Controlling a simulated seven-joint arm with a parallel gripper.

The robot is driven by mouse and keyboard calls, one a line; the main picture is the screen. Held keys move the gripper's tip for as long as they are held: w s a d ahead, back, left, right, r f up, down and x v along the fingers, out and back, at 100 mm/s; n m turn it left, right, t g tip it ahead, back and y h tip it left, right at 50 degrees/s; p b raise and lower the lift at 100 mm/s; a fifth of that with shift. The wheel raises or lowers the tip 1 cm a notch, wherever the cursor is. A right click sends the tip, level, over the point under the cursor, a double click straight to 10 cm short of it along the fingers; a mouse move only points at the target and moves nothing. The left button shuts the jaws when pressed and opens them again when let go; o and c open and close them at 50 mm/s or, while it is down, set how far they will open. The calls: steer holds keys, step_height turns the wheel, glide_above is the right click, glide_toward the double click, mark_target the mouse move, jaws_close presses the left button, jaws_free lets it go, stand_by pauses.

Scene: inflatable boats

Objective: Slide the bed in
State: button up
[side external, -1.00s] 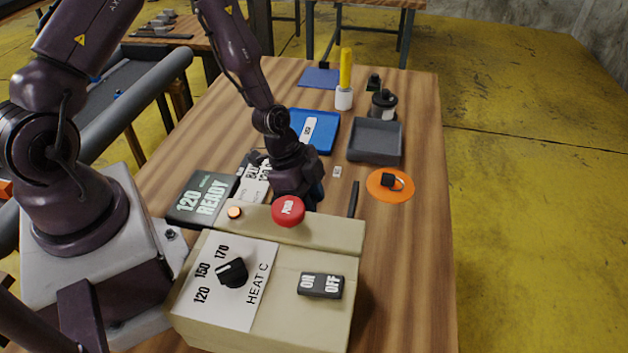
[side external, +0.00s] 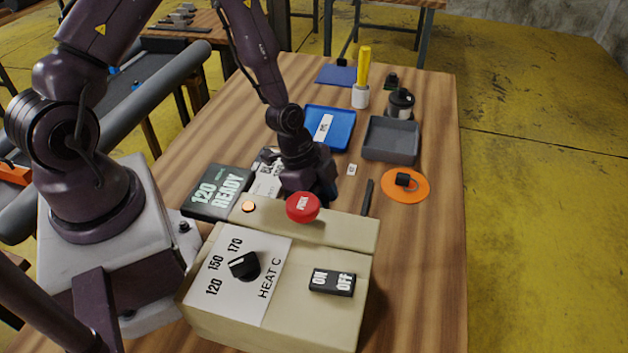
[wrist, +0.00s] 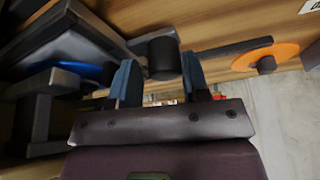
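In the side view my gripper (side external: 312,190) points down just behind the beige control box (side external: 300,280); the box and my wrist hide its fingertips. In the wrist view its two blue-grey fingers (wrist: 160,80) stand apart on either side of a black cylindrical knob or handle (wrist: 163,57). The knob sits between the fingers with thin gaps, and I cannot tell whether either finger touches it. A dark grey metal assembly (wrist: 38,110) fills the left of the wrist view. I cannot make out for sure which part is the bed.
The box carries a red knob (side external: 303,207), a heat dial (side external: 244,265) and an ON/OFF switch (side external: 332,281). An orange disc (side external: 404,186), grey tray (side external: 391,138), blue tray (side external: 328,128) and "120 READY" display (side external: 217,192) lie around. Bare table lies right of the box.

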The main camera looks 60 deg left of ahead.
steer(key=v, duration=1.2)
steer(key=shift+r, duration=0.3)
steer(key=shift+s, duration=0.1)
steer(key=s+a+r+n+g+y, duration=0.35)
steer(key=s+a+r+n, duration=0.2)
steer(key=n, duration=0.45)
steer(key=s+d+r+t, duration=0.2)
steer(key=r+t, duration=0.1)
steer(key=r, duration=0.4)
steer(key=s+d+r+n+t, duration=0.1)
steer(key=s+d+r+t, duration=0.1)
steer(key=r, duration=0.5)
steer(key=shift+s+d+r+n+t, duration=0.3)
steer(key=shift+s+t, duration=0.4)
steer(key=shift+t, duration=0.15)
